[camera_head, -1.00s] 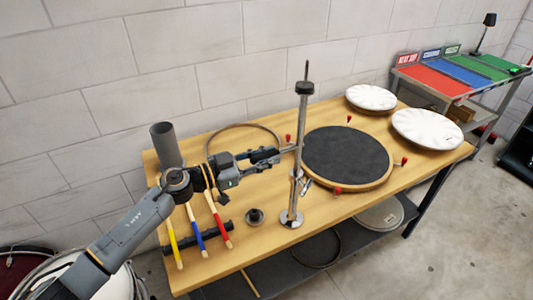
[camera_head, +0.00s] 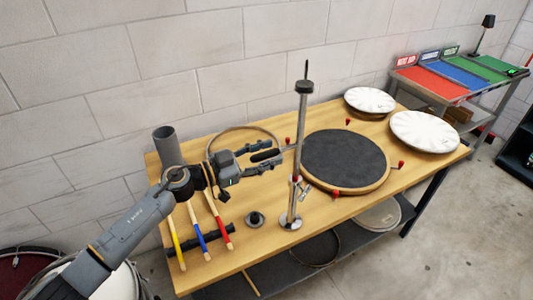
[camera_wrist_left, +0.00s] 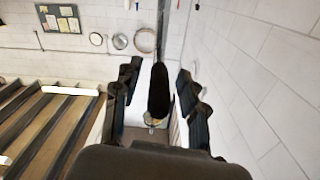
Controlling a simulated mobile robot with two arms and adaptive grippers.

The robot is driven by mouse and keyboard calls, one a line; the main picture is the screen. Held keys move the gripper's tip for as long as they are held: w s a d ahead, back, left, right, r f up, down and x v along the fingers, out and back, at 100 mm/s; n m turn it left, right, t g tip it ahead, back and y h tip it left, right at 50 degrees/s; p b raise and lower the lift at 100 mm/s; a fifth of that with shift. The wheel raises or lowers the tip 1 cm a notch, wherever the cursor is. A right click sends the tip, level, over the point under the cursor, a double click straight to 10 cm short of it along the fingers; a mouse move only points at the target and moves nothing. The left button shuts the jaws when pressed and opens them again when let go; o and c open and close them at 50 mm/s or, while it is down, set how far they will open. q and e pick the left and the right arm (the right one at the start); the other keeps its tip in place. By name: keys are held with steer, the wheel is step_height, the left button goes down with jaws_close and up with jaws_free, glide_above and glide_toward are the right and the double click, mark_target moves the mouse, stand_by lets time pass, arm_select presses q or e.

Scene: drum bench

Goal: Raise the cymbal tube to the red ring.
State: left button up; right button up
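The cymbal stand's grey tube (camera_head: 300,125) stands upright on the bench, with a dark cap and a thin rod at its top and a round metal foot (camera_head: 290,221) below. A black handle (camera_head: 265,155) sticks out from the tube to the left; it also shows in the left wrist view (camera_wrist_left: 159,90). My left gripper (camera_head: 274,157) is open, with one finger on each side of the handle and visible gaps between. A small reddish mark shows low on the stand, but I cannot tell whether it is the red ring. My right gripper is out of view.
A dark round drum pad (camera_head: 345,160) with red knobs lies right of the stand. White drums (camera_head: 425,131) stand farther right. Coloured sticks (camera_head: 200,235), a grey cylinder (camera_head: 166,145) and a small dark part (camera_head: 255,219) are on the left of the wooden bench.

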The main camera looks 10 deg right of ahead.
arm_select(q)
steer(key=v, duration=1.2)
